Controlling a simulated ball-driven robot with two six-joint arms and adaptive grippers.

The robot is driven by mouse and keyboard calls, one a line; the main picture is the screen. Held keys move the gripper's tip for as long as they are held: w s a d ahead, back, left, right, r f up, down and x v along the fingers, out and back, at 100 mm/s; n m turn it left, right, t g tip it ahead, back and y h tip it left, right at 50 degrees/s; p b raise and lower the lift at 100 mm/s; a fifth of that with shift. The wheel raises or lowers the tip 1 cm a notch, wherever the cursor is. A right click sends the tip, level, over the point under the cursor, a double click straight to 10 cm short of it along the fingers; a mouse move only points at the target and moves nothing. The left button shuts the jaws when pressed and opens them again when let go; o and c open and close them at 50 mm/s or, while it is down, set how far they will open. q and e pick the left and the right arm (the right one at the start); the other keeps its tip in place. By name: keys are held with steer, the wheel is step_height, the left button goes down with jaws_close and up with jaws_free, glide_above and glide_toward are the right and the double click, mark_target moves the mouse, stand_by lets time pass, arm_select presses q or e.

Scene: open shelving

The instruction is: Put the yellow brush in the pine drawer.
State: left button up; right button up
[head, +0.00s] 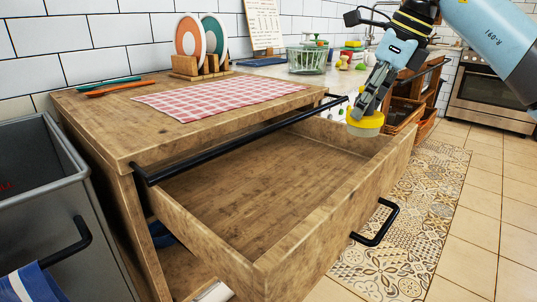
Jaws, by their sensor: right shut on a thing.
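The yellow brush (366,124) is a round yellow piece with a paler underside, held in the air. My right gripper (362,108) is shut on it from above. The brush is over the far right end of the open pine drawer (330,189), near its rim; its exact height above the rim I cannot tell. The drawer is pulled out and its visible floor is bare. It has a black handle (376,224) on its front. My left gripper is not in view.
A black rail (240,145) runs along the counter edge above the drawer. The wooden top (100,121) bears a checked cloth (218,96), a plate rack (199,66) and two utensils. A grey bin (40,170) stands at left.

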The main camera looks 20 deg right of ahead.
steer(key=a+f, duration=0.1)
steer(key=a, duration=0.2)
steer(key=a+p, duration=0.1)
steer(key=a, duration=0.1)
steer(key=a+f+p, duration=0.1)
steer(key=a, duration=0.2)
steer(key=shift+a+f, duration=0.3)
steer(key=shift+f, duration=0.05)
jaws_close()
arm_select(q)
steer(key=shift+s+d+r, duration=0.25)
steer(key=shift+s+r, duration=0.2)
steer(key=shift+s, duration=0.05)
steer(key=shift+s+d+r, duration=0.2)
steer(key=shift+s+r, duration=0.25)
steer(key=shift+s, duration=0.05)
arm_select(e)
steer(key=shift+a+f, duration=0.15)
steer(key=shift+f, duration=0.05)
steer(key=shift+r, duration=0.1)
